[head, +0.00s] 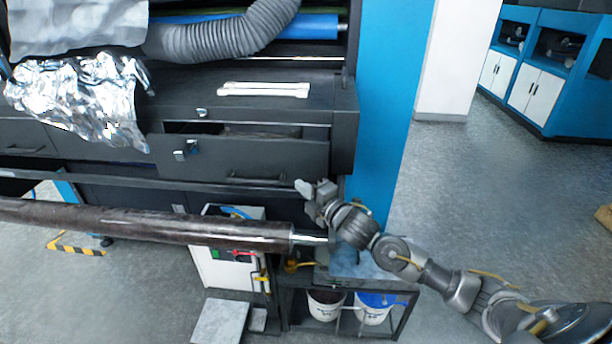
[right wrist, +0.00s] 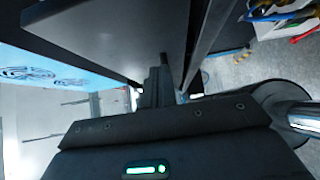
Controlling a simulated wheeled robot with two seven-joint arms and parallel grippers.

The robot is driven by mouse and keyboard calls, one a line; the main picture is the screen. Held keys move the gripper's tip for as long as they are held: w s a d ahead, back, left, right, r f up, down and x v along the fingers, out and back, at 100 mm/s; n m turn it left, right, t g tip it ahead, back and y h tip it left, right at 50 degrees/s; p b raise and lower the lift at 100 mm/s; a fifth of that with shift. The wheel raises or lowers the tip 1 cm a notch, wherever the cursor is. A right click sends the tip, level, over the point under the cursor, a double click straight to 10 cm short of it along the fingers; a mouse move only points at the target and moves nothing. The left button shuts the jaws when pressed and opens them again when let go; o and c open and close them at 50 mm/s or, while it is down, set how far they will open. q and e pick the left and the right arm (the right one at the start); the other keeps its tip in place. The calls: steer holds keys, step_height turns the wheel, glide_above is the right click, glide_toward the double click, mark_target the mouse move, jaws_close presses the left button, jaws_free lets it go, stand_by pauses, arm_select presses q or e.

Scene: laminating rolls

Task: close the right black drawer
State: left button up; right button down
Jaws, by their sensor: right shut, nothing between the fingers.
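The right black drawer (head: 230,158) is part-way open under the dark machine top in the head view, with a dark gap along its top edge. Its handle (head: 258,179) is low on the front, toward the right. My right gripper (head: 305,188) is by the drawer front's lower right corner, shut and empty. In the right wrist view its closed fingers (right wrist: 156,88) point at a dark panel (right wrist: 115,30), seemingly the drawer. I cannot tell whether they touch it. My left gripper is out of view.
A long dark roll (head: 150,222) with a metal shaft crosses in front, below the drawer. A blue post (head: 385,100) stands right of the machine. Buckets (head: 325,304) sit on a low rack below. Open floor (head: 470,190) lies to the right.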

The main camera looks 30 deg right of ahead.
steer(key=shift+w+d+p, duration=0.4)
steer(key=shift+w+d, duration=0.55)
steer(key=shift+w, duration=0.25)
